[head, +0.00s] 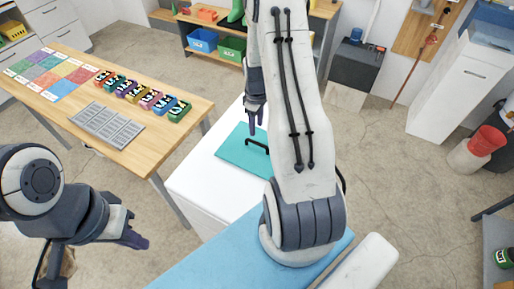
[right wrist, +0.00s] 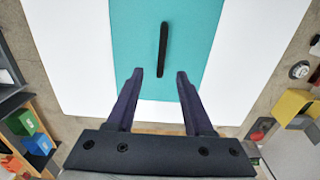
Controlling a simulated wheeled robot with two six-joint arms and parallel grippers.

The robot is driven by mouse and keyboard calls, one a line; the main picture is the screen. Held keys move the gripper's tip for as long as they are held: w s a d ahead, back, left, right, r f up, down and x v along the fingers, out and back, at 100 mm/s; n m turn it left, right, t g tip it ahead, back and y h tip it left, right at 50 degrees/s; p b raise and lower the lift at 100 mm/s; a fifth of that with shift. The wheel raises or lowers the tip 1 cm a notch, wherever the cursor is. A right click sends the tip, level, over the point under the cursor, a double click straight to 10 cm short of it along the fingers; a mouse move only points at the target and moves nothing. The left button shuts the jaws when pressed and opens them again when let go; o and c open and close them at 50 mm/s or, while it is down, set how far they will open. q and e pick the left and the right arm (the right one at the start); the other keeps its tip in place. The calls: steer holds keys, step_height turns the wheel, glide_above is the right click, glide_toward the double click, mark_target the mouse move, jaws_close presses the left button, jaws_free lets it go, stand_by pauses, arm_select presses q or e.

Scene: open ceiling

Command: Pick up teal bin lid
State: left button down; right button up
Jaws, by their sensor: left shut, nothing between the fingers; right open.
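The teal bin lid (head: 232,158) lies flat on a white surface in the head view, partly hidden by my right arm. Its black bar handle (head: 257,145) sticks up near the middle. In the right wrist view the lid (right wrist: 195,20) fills the upper centre, with the handle (right wrist: 163,48) upright in the picture. My right gripper (right wrist: 160,74) is open and empty, its fingertips above the lid. The handle lines up between the fingers, mostly ahead of them. In the head view the right gripper (head: 254,118) hangs just over the lid. My left gripper (head: 138,241) is shut and empty, at lower left.
A wooden table (head: 170,95) at left holds coloured squares, a grey tray (head: 107,125) and several small coloured bins. Shelves with a blue bin (head: 202,40) and a green bin (head: 232,48) stand behind. Floor between is clear.

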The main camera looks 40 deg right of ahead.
mark_target(257, 143)
step_height(257, 143, down, 5)
steer(key=shift+s+r+p, duration=0.1)
steer(key=shift+r+p, duration=0.1)
steer(key=shift+p, duration=0.35)
steer(key=f+p, duration=0.1)
steer(key=f, duration=0.1)
steer(key=f+p, duration=0.1)
steer(key=f, duration=0.1)
steer(key=shift+s+a+f, duration=0.1)
steer(key=shift+s, duration=0.1)
steer(key=shift+f+p, duration=0.35)
steer(key=shift+f, duration=0.3)
steer(key=shift+w, duration=0.1)
steer(key=shift+c, duration=0.4)
jaws_close()
